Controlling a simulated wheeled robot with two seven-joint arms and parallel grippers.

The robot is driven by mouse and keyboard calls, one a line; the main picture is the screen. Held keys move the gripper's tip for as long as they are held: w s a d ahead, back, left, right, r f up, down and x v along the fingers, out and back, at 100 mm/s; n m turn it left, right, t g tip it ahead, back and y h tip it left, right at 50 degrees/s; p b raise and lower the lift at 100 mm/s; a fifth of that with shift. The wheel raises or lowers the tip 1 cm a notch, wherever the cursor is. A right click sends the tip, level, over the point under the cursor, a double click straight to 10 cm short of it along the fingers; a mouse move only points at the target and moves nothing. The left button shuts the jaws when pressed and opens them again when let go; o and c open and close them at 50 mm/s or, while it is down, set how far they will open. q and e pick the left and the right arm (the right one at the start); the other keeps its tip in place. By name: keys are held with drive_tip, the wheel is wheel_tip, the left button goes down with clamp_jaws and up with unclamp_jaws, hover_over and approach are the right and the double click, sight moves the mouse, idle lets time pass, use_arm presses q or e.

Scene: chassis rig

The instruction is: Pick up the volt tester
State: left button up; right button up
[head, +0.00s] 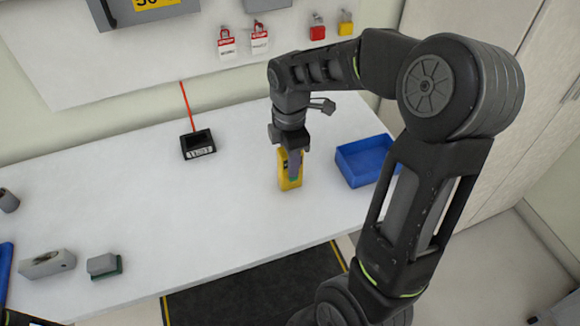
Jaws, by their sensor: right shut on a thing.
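The gripper and wrist hide the top of the tester. I cannot tell whether its lower end touches the table. My left gripper is not in the head view.
A blue bin (363,162) stands just right of the tester. A black display box (198,144) with a red cord is at the back. Grey blocks (47,263) (103,265) lie front left. Padlocks and tags (227,42) hang on the wall panel. The table's middle is clear.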

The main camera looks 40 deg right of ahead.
clamp_jaws()
drive_tip(key=shift+r, duration=0.1)
wheel_tip(320, 180, up, 10)
drive_tip(key=shift+f+b, duration=0.1)
drive_tip(key=shift+b, duration=0.35)
idle(0.7)
